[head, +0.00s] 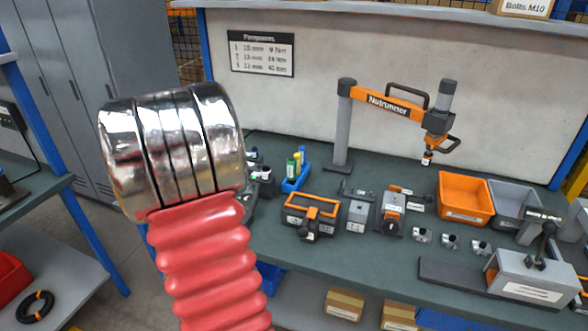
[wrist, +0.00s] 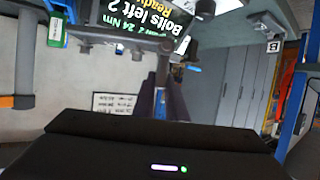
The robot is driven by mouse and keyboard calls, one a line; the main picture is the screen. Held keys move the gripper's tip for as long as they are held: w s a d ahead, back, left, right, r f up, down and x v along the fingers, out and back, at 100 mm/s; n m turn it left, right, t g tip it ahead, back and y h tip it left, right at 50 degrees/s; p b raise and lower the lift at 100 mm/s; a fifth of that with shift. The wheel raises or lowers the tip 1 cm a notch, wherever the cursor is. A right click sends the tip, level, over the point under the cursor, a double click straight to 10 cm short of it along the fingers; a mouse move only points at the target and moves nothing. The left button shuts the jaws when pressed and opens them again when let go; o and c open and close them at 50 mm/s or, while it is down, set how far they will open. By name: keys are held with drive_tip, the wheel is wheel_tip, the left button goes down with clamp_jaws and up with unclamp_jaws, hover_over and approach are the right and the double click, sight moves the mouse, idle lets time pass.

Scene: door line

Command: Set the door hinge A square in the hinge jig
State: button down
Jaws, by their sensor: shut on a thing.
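My gripper (wrist: 163,75) shows in the wrist view, its black body along the bottom and dark fingers reaching up the picture. It is shut on a grey metal piece, seemingly door hinge A (wrist: 120,37), held across the fingertips. Its outline is only partly clear, and I cannot tell whether it sits square. In the head view my red and chrome arm fills the left foreground and my gripper cannot be made out. I cannot tell for certain which fixture is the hinge jig; a grey labelled block (head: 357,216) and an orange and grey fixture (head: 393,213) stand mid-bench.
An orange bin (head: 464,199) and grey bin (head: 513,203) are at right, with a grey clamp fixture (head: 530,277) nearer. Several small metal parts (head: 451,242) lie before the bins. A screen (wrist: 185,70) appears upside down.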

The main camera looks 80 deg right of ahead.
drive_tip(key=s+d+m+g, duration=0.3)
drive_tip(key=s+d, duration=0.2)
drive_tip(key=s, duration=0.7)
drive_tip(key=s+d+m+g, duration=0.2)
drive_tip(key=s+d, duration=0.4)
drive_tip(key=s, duration=0.6)
drive_tip(key=shift+d+r+m+g+h, duration=0.25)
drive_tip(key=shift+m+g+h, duration=0.15)
drive_tip(key=shift+g, duration=0.4)
drive_tip(key=shift+f, duration=0.25)
drive_tip(key=shift+f, duration=2.15)
drive_tip(key=shift+a+f, duration=0.1)
drive_tip(key=shift+f, duration=0.85)
drive_tip(key=c, duration=1.7)
unclamp_jaws()
